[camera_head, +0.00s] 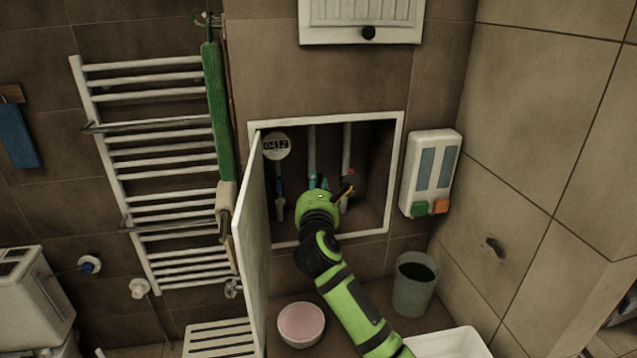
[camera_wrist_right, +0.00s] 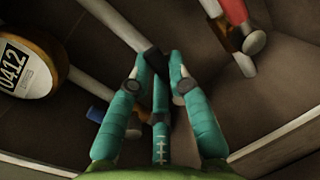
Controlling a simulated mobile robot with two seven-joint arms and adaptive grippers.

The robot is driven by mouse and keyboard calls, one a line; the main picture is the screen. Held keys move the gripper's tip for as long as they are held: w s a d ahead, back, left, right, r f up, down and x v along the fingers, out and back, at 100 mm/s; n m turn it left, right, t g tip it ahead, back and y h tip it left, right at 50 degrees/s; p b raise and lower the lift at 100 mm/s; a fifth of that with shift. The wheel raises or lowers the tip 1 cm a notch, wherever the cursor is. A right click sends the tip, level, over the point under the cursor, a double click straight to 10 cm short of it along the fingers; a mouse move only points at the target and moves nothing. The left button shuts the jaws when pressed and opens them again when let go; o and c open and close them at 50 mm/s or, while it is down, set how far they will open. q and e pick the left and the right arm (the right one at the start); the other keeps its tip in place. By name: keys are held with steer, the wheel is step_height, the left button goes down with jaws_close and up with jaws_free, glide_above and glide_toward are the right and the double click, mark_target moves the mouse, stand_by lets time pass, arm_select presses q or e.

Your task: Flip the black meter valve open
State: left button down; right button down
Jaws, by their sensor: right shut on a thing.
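The black valve (camera_wrist_right: 151,54) sits on a pale pipe inside the open wall recess, in the right wrist view. The teal fingers of my right gripper (camera_wrist_right: 160,66) are closed around its near end, which they partly hide. In the head view the right gripper (camera_head: 318,183) reaches into the recess at the middle pipe, and its green wrist covers the valve there. The round meter marked 0412 (camera_head: 276,146) is on the left of the recess, and it also shows in the right wrist view (camera_wrist_right: 22,70). My left gripper is not in view.
A red-handled valve (camera_wrist_right: 234,12) is to the right and a blue handle (camera_wrist_right: 96,113) to the left. The white cabinet door (camera_head: 250,225) stands open on the left. A soap dispenser (camera_head: 431,172) hangs right of the recess. A pink bowl (camera_head: 301,324) and a bucket (camera_head: 414,285) stand below.

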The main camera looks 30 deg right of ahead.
steer(key=shift+a+n+p, duration=0.35)
steer(key=shift+n, duration=0.85)
steer(key=c, duration=1.4)
jaws_free()
steer(key=shift+c, duration=0.2)
steer(key=v, duration=1.2)
steer(key=shift+f, duration=0.25)
